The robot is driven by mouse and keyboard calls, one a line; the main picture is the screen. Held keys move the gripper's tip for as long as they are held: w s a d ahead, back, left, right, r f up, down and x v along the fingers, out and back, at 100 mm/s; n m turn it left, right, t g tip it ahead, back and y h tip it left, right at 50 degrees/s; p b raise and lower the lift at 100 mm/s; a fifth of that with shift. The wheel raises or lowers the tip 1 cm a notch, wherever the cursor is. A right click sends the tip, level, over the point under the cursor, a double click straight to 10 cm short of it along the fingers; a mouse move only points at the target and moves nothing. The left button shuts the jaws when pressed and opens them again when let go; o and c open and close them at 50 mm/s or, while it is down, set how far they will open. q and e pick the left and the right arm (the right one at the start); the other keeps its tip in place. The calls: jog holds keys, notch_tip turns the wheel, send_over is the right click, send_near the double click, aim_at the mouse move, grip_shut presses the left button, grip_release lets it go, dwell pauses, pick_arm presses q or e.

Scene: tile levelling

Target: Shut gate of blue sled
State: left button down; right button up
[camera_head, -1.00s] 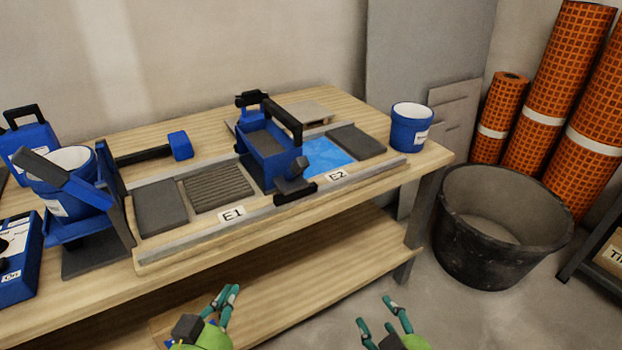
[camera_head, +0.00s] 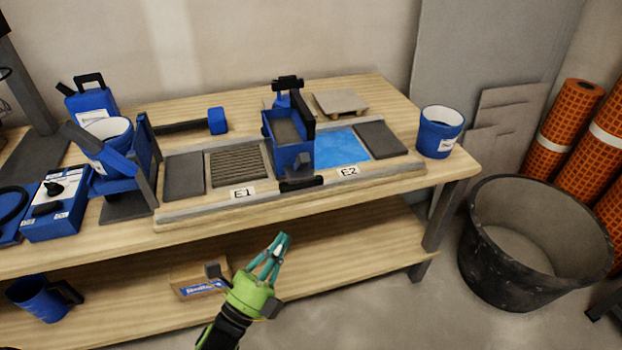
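The blue sled (camera_head: 293,157) stands on the bench across the rail jig, between the ribbed grey bed at E1 and the bright blue bed at E2. It is an open-topped box with grey material inside and a black bar handle along its right side. A small dark grey lever or knob (camera_head: 302,161) sits at its front, above a black foot. Whether the gate is open or shut cannot be made out. My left gripper (camera_head: 284,238), green with teal fingers, is in front of the bench, below and apart from the sled. Its fingers overlap in this view. My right gripper is out of view.
A blue bucket (camera_head: 440,132) stands at the bench's right end. A tilted bucket in a blue stand (camera_head: 112,165) and a blue control box (camera_head: 58,203) are at the left. A black tub (camera_head: 535,245) is on the floor. A cardboard box (camera_head: 197,278) lies on the lower shelf.

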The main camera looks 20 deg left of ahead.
aim_at(301, 163)
pick_arm(q)
jog(key=a+x, duration=0.1)
jog(key=x, duration=0.3)
jog(key=r+x, duration=0.1)
jog(key=x, duration=0.3)
jog(key=a+p+x, duration=0.1)
jog(key=x, duration=0.4)
jog(key=shift+a+r, duration=0.1)
jog(key=shift+a, duration=0.2)
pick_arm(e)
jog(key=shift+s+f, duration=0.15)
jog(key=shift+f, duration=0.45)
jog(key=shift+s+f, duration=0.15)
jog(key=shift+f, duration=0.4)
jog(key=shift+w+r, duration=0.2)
